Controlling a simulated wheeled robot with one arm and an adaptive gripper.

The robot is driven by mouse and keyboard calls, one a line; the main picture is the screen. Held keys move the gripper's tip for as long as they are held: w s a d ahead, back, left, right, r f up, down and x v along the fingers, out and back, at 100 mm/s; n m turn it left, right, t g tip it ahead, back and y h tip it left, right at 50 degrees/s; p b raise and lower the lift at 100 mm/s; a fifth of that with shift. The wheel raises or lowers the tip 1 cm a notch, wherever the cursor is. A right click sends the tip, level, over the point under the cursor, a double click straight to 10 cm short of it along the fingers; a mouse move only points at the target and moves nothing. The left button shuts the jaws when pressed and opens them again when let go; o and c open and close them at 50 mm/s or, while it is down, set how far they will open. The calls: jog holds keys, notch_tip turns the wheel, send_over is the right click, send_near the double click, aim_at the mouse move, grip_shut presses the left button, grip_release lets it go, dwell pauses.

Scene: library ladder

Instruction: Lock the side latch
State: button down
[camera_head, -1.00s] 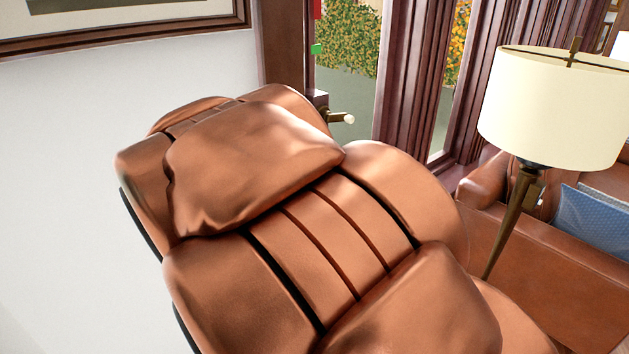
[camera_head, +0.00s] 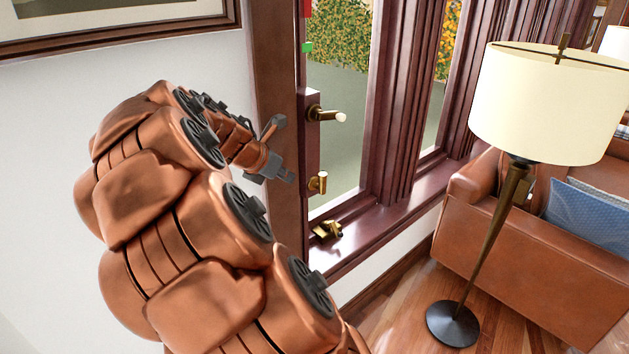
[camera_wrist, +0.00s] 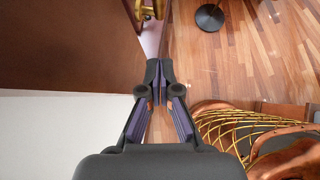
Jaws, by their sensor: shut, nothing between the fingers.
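Two brass latch handles with pale tips sit on the dark window frame's left side: an upper handle (camera_head: 325,114) pointing right and a lower handle (camera_head: 319,182) standing roughly upright. I cannot tell which is the side latch. My gripper (camera_head: 288,176) is just left of the lower handle in the head view, with no clear contact. In the wrist view my gripper (camera_wrist: 159,72) has its fingertips together and empty. A brass fitting (camera_wrist: 148,9) shows at the top edge there, beyond the fingertips; which one is unclear.
A brass crank (camera_head: 327,230) sits on the window sill. A green marker (camera_head: 307,47) is on the frame above the handles. A floor lamp (camera_head: 545,105) and leather sofa (camera_head: 520,235) stand to the right. Wood floor (camera_wrist: 265,65) is open beneath.

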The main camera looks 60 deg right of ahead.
jog(key=p, duration=0.3)
send_near(320, 184)
notch_tip(320, 184, down, 4)
jog(key=shift+s+d+f+p, duration=0.1)
jog(key=shift+d+p, duration=0.2)
jog(key=shift+d, duration=0.8)
jog(key=shift+s+d+f+p, duration=0.15)
jog(key=shift+d+p, duration=0.1)
jog(key=shift+d, duration=0.85)
jog(key=shift+w+r, duration=0.1)
jog(key=shift+w, duration=0.05)
